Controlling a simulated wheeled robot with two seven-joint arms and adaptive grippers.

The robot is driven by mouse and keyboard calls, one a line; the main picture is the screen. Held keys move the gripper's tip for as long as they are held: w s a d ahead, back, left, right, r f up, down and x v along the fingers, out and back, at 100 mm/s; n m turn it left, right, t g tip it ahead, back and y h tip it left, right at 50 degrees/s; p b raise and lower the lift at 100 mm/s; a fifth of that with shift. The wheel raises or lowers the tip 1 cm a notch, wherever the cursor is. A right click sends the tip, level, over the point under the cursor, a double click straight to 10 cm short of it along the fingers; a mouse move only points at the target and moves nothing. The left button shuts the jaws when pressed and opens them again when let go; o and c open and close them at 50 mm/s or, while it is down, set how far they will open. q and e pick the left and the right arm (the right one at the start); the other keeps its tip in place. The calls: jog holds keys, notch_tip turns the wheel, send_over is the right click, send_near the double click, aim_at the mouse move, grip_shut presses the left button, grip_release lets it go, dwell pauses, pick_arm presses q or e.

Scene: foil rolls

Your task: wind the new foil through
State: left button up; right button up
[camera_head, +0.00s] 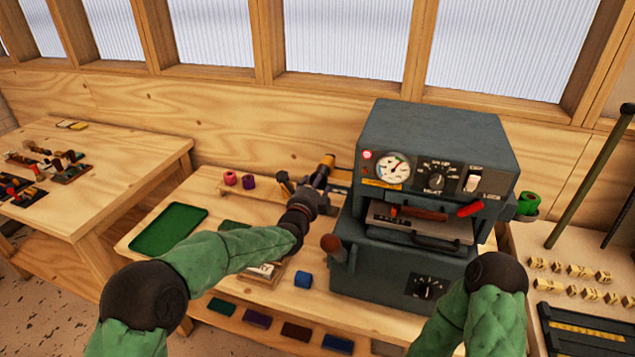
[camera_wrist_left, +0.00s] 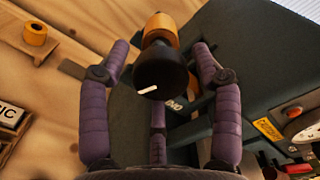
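My left gripper (camera_head: 320,180) is at the left side of the grey press (camera_head: 435,140). In the left wrist view its purple fingers (camera_wrist_left: 160,70) are spread around a black cone-shaped end piece (camera_wrist_left: 160,75), with gaps showing at the sides. An orange foil roll (camera_wrist_left: 160,28) is behind that piece; it also shows in the head view (camera_head: 327,161). Contact with the third finger cannot be told. A green roll (camera_head: 528,202) sits at the press's right side. My right gripper is out of view.
A green tray (camera_head: 168,229) lies on the bench's left. A small blue block (camera_head: 303,280) is before the press, near its ball-ended lever (camera_head: 333,247). The wrist view shows another orange roll (camera_wrist_left: 36,34) on wood. Letter blocks (camera_head: 570,270) lie at the right.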

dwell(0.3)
pick_arm(q)
jog(key=v, duration=1.2)
